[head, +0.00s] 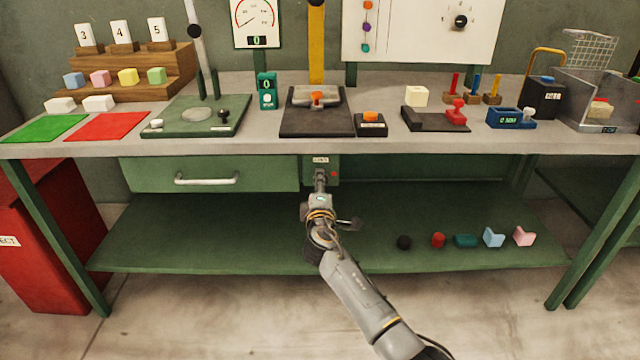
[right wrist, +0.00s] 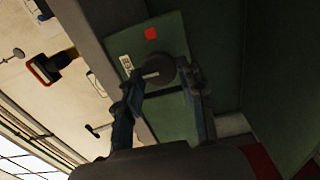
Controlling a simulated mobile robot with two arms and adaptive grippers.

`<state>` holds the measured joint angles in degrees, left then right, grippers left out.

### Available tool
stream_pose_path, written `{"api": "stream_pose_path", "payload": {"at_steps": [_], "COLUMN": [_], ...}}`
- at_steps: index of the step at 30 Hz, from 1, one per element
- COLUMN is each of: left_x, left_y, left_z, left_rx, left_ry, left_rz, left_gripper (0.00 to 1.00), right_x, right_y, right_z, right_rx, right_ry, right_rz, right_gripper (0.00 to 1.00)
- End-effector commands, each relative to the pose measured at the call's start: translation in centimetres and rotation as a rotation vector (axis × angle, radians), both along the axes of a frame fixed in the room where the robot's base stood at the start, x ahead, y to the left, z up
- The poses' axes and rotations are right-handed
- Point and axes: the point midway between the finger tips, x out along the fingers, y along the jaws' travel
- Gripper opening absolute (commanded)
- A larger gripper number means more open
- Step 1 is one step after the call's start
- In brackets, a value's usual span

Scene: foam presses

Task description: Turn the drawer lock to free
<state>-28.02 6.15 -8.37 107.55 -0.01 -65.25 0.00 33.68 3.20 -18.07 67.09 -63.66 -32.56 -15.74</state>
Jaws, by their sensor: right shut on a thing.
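The drawer (head: 245,175) is a green front with a pale bar handle (head: 207,180) under the tabletop, and looks closed. My right gripper (head: 320,180) reaches up to this plate. In the right wrist view its fingers (right wrist: 165,95) are shut on the dark round lock knob (right wrist: 162,70), which has a pale pointer line. In the head view the gripper hides the knob. My left gripper is in neither view.
The grey tabletop (head: 255,149) overhangs the lock and carries presses and small devices. A green lower shelf (head: 180,240) lies beneath, with several small foam pieces at its right. A red bin (head: 40,240) stands at the left. Space in front is clear.

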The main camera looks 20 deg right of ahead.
Motion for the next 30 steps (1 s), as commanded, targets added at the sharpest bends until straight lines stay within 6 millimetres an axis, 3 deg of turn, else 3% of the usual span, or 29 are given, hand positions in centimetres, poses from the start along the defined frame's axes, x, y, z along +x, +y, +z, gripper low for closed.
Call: {"api": "stream_pose_path", "payload": {"at_steps": [16,17,19,30], "left_x": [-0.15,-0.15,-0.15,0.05], "left_y": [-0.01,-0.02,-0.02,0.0], "left_z": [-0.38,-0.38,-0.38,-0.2], "left_rx": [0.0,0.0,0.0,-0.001], "left_ry": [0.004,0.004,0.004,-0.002], "left_rz": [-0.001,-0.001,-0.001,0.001], "left_gripper": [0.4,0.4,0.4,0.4], "right_x": [0.04,0.04,0.03,-0.16], "right_y": [0.03,0.03,0.03,0.08], "right_z": [0.11,0.11,0.1,0.0], "right_rx": [-0.024,-0.024,-0.024,-0.021], "right_ry": [0.005,0.005,0.005,0.005], "right_rz": [0.001,0.001,0.001,0.001], "right_gripper": [0.07,0.45,0.59,0.61]}}
